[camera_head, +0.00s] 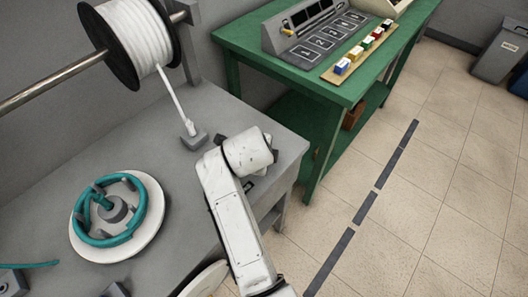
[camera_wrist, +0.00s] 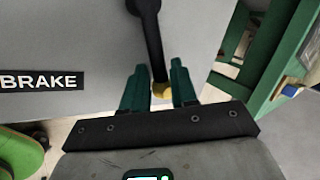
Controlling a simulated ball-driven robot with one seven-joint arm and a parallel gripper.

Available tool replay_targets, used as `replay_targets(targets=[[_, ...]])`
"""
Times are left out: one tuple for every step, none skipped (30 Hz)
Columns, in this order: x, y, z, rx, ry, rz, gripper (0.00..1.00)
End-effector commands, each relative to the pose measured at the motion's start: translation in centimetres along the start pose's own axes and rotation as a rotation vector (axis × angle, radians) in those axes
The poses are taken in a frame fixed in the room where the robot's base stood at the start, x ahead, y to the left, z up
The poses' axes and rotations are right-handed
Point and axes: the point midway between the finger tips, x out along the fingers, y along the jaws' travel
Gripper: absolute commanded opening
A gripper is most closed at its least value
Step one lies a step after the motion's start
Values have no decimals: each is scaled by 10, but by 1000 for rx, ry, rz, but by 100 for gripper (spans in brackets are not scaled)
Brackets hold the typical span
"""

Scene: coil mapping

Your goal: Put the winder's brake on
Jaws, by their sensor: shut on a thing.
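In the wrist view, the brake lever (camera_wrist: 152,32) is a black bar that comes down from the top and ends in a brass-coloured tip. My gripper (camera_wrist: 160,88) has its green fingers on either side of the tip and is shut on it. A black label (camera_wrist: 40,81) reading BRAKE is on the grey surface to the left. In the head view, the winder (camera_head: 117,216) is a white disc with a teal coil around its pegs on the grey bench (camera_head: 200,207). My white arm reaches the bench's right corner and hides my fingers and the lever there.
A spool of white line (camera_head: 135,45) hangs on a metal rod (camera_head: 50,82) at the upper left, its line running to a small grey block (camera_head: 194,139). A green table (camera_head: 240,40) with a numbered panel (camera_head: 318,35) stands behind.

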Motion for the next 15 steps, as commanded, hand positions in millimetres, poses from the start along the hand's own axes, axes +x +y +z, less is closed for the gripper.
replay_targets(targets=[[2, 4, 0, 30, 20, -1, 0], [1, 5, 0, 47, 31, -1, 0], [0, 6, 0, 67, 45, -1, 0], [0, 7, 1, 82, 55, 0, 0], [-1, 8, 1, 96, 63, 0, 0], [-2, 8, 1, 112, 75, 0, 0], [-2, 9, 2, 124, 82, 0, 0], [-3, 10, 2, 134, 88, 0, 0], [-4, 10, 3, 147, 97, 0, 0], [-5, 11, 3, 155, 103, 0, 0], [-5, 11, 3, 162, 108, 1, 0], [-6, 12, 3, 171, 113, 1, 0], [-6, 12, 3, 176, 117, 1, 0], [-6, 12, 3, 180, 120, 1, 0], [-7, 12, 3, 185, 123, 1, 0]])
